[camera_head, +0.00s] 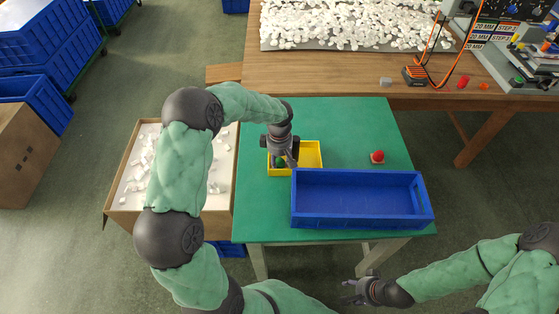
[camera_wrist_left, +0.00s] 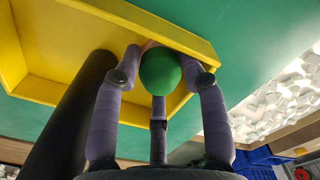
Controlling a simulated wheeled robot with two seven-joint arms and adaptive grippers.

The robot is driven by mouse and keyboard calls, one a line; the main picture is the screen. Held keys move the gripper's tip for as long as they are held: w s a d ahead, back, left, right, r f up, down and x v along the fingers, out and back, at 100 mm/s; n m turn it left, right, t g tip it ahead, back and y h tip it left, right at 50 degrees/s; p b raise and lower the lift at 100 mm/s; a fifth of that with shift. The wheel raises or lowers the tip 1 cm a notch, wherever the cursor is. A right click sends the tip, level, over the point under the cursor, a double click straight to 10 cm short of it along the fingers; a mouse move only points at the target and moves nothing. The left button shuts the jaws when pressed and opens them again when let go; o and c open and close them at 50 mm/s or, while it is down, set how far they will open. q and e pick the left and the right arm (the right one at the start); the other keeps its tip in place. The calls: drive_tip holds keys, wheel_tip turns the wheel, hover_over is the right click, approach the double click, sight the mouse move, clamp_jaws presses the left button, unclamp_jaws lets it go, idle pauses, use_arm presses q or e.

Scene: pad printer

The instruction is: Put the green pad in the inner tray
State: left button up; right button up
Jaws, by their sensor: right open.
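The green pad (camera_wrist_left: 161,72) is a smooth green dome between the fingers of my left gripper (camera_wrist_left: 160,78), whose fingers close around it and appear to touch it. In the head view the pad (camera_head: 281,163) is a small dark green spot under my left gripper (camera_head: 285,158), at the left part of the yellow tray (camera_head: 311,147). Whether the pad rests on the tray floor or hangs just above it is unclear. My right gripper (camera_head: 361,290) is open and empty, low in front of the table.
A large empty blue bin (camera_head: 362,218) stands in front of the yellow tray on the green table (camera_head: 345,114). A red pad (camera_head: 377,156) stands to the right. A carton (camera_head: 124,204) with white pieces is at left. The table's back right is clear.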

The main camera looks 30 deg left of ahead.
sight(279, 159)
use_arm(q)
drive_tip(key=shift+r, duration=0.1)
drive_tip(key=shift+r, duration=0.25)
wheel_tip(279, 159, up, 12)
drive_tip(key=p, duration=0.3)
drive_tip(key=shift+f+p, duration=0.15)
drive_tip(key=shift+p, duration=0.25)
